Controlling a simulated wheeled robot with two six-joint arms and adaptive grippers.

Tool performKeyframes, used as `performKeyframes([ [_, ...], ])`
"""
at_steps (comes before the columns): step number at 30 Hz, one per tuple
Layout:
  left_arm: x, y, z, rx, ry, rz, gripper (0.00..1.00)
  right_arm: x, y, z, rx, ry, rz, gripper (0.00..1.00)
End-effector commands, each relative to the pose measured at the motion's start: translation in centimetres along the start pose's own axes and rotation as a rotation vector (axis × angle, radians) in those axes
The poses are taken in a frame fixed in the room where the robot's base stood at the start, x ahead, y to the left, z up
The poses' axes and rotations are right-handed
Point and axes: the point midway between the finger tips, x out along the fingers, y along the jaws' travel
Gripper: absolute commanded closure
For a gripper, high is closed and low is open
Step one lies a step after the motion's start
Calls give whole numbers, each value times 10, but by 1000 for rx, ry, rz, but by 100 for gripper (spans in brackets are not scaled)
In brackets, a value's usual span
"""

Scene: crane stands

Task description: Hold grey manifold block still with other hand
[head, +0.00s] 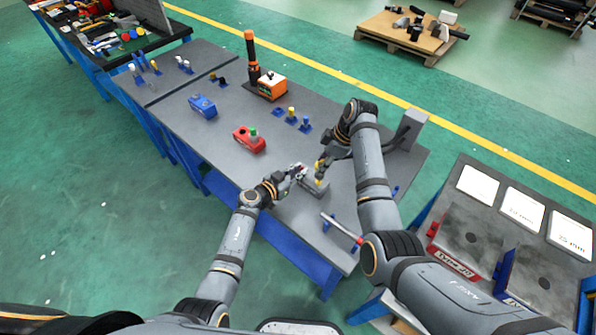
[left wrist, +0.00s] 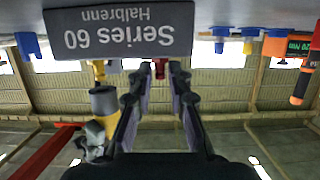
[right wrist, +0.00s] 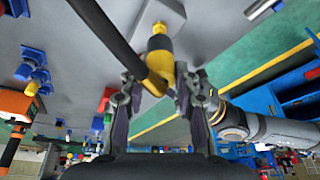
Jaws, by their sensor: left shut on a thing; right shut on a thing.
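The grey manifold block (head: 313,188) lies near the front edge of the grey bench. In the left wrist view its side (left wrist: 118,35) carries upside-down lettering, "Series 60 Halbrenn". My left gripper (head: 299,172) is shut on the block from its left side; the fingertips (left wrist: 157,75) reach the block's edge, and their contact is partly hidden. My right gripper (head: 321,164) is above the block, shut on a yellow and black fitting (right wrist: 160,58). The fitting stands upright at the block's top; whether it is seated cannot be told.
A red block (head: 249,139), a blue block (head: 203,106) and an orange box (head: 272,87) stand farther back on the bench. Blue stands with yellow caps (head: 292,116) are behind. A red-handled tool (head: 342,229) lies near the front right. A grey box (head: 411,126) stands at the right end.

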Motion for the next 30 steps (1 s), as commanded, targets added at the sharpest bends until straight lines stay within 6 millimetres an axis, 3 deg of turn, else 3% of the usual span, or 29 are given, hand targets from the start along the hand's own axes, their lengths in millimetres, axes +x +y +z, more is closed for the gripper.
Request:
performKeyframes([
  [30, 0, 0, 0, 0, 0, 0, 100, 17, 0, 6, 0, 0, 0, 100],
])
